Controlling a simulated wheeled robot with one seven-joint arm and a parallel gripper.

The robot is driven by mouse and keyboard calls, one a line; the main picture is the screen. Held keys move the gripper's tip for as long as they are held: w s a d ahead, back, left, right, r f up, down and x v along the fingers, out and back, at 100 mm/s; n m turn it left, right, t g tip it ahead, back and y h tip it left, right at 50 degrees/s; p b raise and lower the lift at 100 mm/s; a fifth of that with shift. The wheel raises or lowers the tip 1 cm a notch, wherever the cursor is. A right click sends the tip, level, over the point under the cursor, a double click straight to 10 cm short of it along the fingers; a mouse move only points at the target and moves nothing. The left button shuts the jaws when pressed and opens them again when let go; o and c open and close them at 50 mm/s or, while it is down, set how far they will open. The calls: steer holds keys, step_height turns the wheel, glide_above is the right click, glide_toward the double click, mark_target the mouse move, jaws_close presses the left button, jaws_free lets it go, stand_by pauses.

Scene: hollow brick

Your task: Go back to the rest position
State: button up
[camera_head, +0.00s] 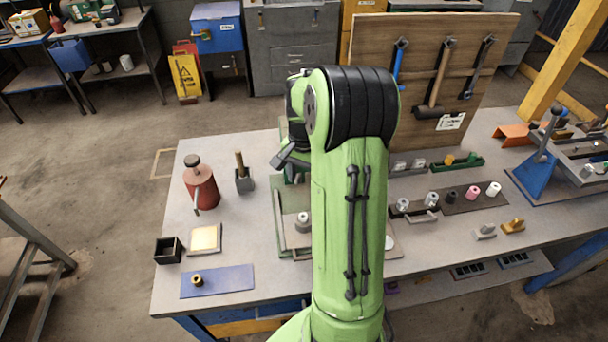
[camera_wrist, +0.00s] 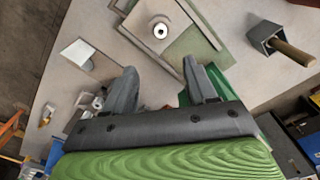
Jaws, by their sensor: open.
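My gripper (camera_wrist: 160,84) is open and empty in the wrist view, its two grey fingers spread apart above the workbench (camera_wrist: 110,25). In the head view part of my gripper (camera_head: 284,160) shows at the left of my green arm, above the middle of the workbench (camera_head: 240,222). A pale round piece with a dark hole (camera_wrist: 160,31) stands in a shallow tray (camera_wrist: 200,48), beyond the fingers and apart from them. In the head view the tray (camera_head: 281,222) is partly hidden behind my arm.
A red can (camera_head: 201,187), a dark holder with a wooden handle (camera_head: 243,182), a black box (camera_head: 168,251) and a blue mat (camera_head: 217,281) stand at left. A tool board (camera_head: 430,75) rises behind. A rack with several rolls (camera_head: 455,200) lies right of my arm.

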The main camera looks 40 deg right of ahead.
stand_by(0.4)
steer(key=s+a+r+n+t+h, duration=0.1)
steer(key=s+a+r+n+t, duration=0.15)
steer(key=a+r+n, duration=0.6)
steer(key=s+a+r+n+t, duration=0.1)
steer(key=s+a+r+n, duration=0.1)
steer(key=s+a, duration=0.4)
steer(key=s+a+r+n+t+y, duration=0.1)
steer(key=s+a+r+n+t, duration=0.1)
steer(key=s+a, duration=0.5)
steer(key=shift+a+r+n, duration=0.45)
steer(key=shift+a+n, duration=0.4)
steer(key=shift+d, duration=0.15)
